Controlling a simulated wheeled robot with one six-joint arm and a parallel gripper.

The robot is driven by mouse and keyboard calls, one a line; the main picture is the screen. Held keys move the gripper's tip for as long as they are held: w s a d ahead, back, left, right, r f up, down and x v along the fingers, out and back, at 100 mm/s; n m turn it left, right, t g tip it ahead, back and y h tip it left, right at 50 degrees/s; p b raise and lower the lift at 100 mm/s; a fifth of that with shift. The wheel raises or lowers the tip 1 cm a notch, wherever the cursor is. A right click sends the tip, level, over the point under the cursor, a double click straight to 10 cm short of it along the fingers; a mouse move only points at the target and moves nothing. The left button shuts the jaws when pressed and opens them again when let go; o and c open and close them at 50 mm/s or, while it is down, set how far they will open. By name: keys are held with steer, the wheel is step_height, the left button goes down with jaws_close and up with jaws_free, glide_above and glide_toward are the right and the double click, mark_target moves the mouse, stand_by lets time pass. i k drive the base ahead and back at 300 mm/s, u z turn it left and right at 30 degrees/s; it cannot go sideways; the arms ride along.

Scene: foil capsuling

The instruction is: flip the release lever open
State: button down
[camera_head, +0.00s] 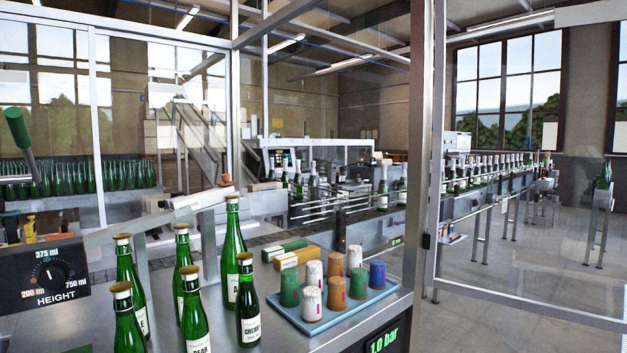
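A lever with a green grip (18,128) stands at the left edge of the head view, tilted, with a grey rod below it. It may be the release lever; I see no label on it. Its lower end meets a grey bar near the left edge, and I cannot tell whether it is open or closed. I cannot make out my gripper anywhere in this view.
Several green bottles (235,260) stand on the metal table. A blue tray (330,318) holds coloured capsule stacks. A black HEIGHT dial panel (45,278) is at the left. A metal frame post (420,150) rises right of the tray.

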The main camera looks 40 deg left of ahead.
mark_target(225, 178)
steer(key=z, duration=0.1)
steer(key=i, duration=1.4)
steer(key=u, duration=0.65)
steer(key=i, duration=0.75)
steer(key=u, duration=1.4)
steer(key=i, duration=0.6)
steer(key=u, duration=0.6)
